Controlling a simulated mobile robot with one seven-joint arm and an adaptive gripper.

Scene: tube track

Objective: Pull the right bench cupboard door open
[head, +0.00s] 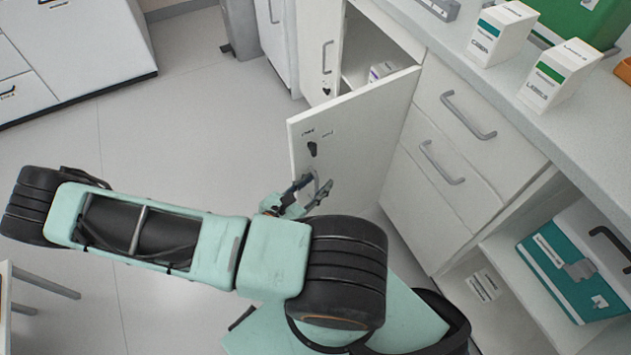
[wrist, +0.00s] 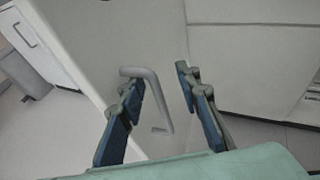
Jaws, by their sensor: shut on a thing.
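The right bench cupboard door (head: 345,140) is white and stands swung well out from the bench, with a dark lock on its face. Its grey bar handle (wrist: 150,95) is low on that face, between the fingers of my gripper (wrist: 162,95) in the wrist view. My gripper (head: 307,188) is shut on the handle, and its fingers hide part of the handle in the head view. The cupboard opening behind the door shows a small white box (head: 380,71) inside.
Another cupboard door (head: 326,50) with a grey handle is left of the opening. Drawers (head: 455,140) are to the right, and a teal case (head: 575,265) sits on a low shelf. White boxes (head: 500,32) stand on the bench top. The floor (head: 200,110) left of the door is clear.

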